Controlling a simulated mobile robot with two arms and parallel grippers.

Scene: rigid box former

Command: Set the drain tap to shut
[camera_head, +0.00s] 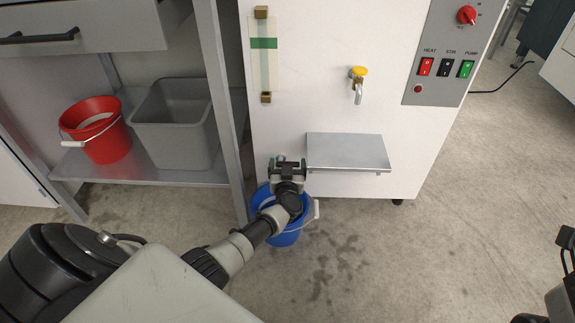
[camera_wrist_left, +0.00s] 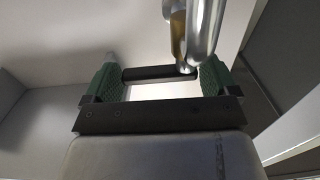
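My left gripper (camera_head: 286,164) is at the lower left front of the white machine, above a blue bucket (camera_head: 286,236). Its green fingers stand apart, and it looks open. In the left wrist view, chrome pipework (camera_wrist_left: 203,35) with a brass-coloured part hangs close by the right finger. A dark bar (camera_wrist_left: 160,72) spans the gap beyond the fingers; I cannot tell whether it is a tap lever. In the head view, the gripper hides most of what is behind it, so the drain tap's setting does not show.
A yellow-handled tap (camera_head: 358,80) sits higher on the machine (camera_head: 320,170), above a metal ledge (camera_head: 348,152) just right of my gripper. A rack post (camera_head: 224,110) stands close on the left. A red bucket (camera_head: 96,130) and a grey bin (camera_head: 176,125) stand on its shelf.

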